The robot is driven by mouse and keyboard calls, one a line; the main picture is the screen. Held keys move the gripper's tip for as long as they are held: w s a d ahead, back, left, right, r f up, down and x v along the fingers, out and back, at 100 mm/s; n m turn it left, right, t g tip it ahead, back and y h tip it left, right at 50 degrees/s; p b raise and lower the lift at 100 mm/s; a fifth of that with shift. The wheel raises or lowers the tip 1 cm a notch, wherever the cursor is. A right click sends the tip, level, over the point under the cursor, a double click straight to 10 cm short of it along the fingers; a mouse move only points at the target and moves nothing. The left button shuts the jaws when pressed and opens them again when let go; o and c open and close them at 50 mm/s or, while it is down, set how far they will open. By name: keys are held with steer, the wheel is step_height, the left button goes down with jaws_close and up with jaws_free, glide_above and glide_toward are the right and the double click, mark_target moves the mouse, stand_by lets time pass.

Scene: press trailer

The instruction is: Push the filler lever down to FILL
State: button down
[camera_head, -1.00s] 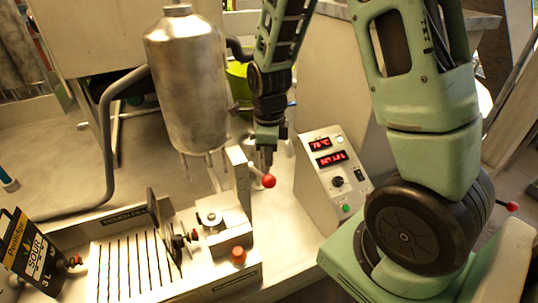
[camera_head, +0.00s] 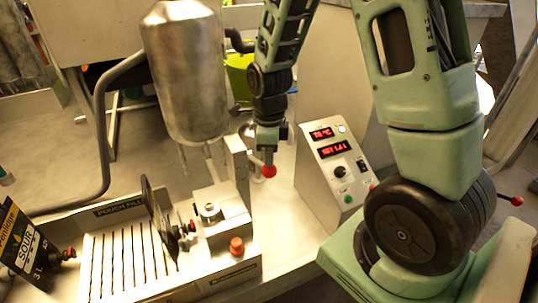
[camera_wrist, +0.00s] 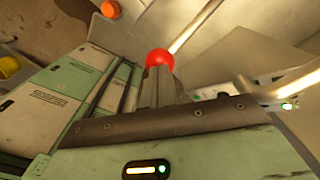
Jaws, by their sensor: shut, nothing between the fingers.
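The filler lever's red ball knob (camera_head: 269,171) sits at the end of a thin rod beside the upright post of the filling stand. In the wrist view the red knob (camera_wrist: 160,58) is right at my fingertips, with its pale rod running to the upper right. My gripper (camera_head: 268,160) points down with its fingers shut and empty, directly over the knob. The fingers (camera_wrist: 158,84) also show shut in the wrist view. They look touching or nearly touching the knob; I cannot tell which. No FILL mark is readable.
A steel tank (camera_head: 187,80) hangs left of my arm. A control box (camera_head: 335,175) with red displays stands to the right. A slotted tray (camera_head: 120,262), an orange-red button (camera_head: 237,246) and a black SOUR carton (camera_head: 22,240) are at the lower left.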

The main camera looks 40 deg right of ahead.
mark_target(272, 170)
steer(key=shift+s+a+f+b, duration=0.1)
steer(key=shift+s+f+b, duration=0.1)
steer(key=shift+f+b, duration=0.4)
steer(key=shift+s+f+b, duration=0.2)
steer(key=shift+f+b, duration=0.25)
steer(key=shift+f, duration=0.2)
steer(key=shift+s+a+f+b, duration=0.1)
steer(key=shift+s+f+b, duration=0.05)
steer(key=shift+f+b, duration=0.8)
steer(key=shift+s+f+b, duration=0.15)
steer(key=shift+f+b, duration=0.35)
steer(key=shift+f, duration=0.7)
steer(key=shift+r, duration=0.1)
step_height(272, 170, up, 10)
steer(key=p, duration=1)
steer(key=shift+r, duration=0.1)
